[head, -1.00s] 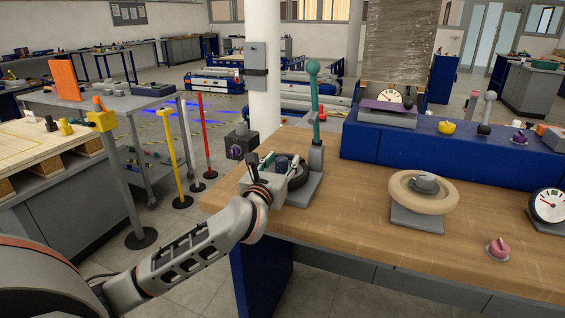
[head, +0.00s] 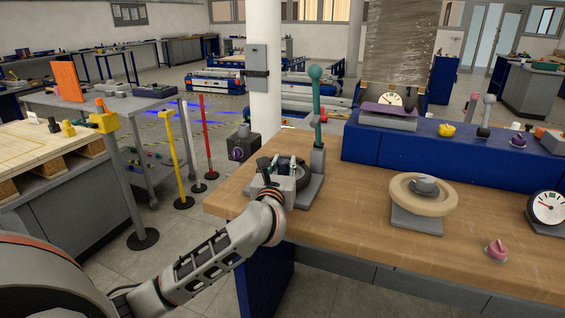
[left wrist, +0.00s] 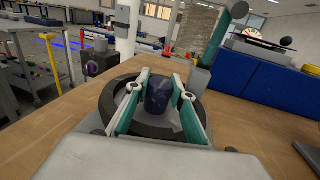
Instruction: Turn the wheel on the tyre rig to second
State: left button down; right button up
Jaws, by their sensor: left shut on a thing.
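The wheel (head: 303,172) is a black, tyre-like ring on a grey base at the bench's left end. Its dark blue hub (left wrist: 159,94) stands at the ring's centre in the left wrist view, where the wheel's rim (left wrist: 108,103) also shows. My left gripper (head: 281,163) is over the wheel, with its teal-and-white fingers on both sides of the hub, shut on it. The near part of the wheel is hidden by my gripper. No position marks can be made out on the wheel. My right gripper is not in view.
A lever with a teal ball (head: 315,72) rises close behind the wheel. A beige handwheel (head: 450,204), a dial (head: 547,207) and a pink knob (head: 496,250) stand to the right. A blue raised shelf (head: 400,148) runs behind. Bare wood lies between wheel and handwheel.

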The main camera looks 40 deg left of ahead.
pick_arm(q)
jog(key=n+g+y, duration=0.1)
jog(key=n+y, duration=0.1)
jog(key=y, duration=0.1)
jog(key=shift+d+r+g+p, duration=0.1)
jog(key=shift+g+p, duration=0.3)
jog(key=n+g+y, duration=0.3)
jog(key=shift+f, duration=0.2)
jog(key=shift+r+n+g+y+b, duration=0.1)
jog(key=shift+n+g+y+b, duration=0.45)
jog(key=shift+g, duration=0.25)
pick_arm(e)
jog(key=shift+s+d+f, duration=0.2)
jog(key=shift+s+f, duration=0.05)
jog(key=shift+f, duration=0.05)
pick_arm(q)
jog(key=shift+r+n+g+y, duration=0.1)
jog(key=shift+n+g+y, duration=0.15)
jog(key=shift+g, duration=0.05)
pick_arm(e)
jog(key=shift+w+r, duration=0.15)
pick_arm(q)
jog(key=c, duration=1.7)
grip_release()
jog(key=shift+s, duration=0.1)
jog(key=v, duration=1.1)
jog(key=shift+s+d, duration=0.25)
jog(key=shift+s, duration=0.05)
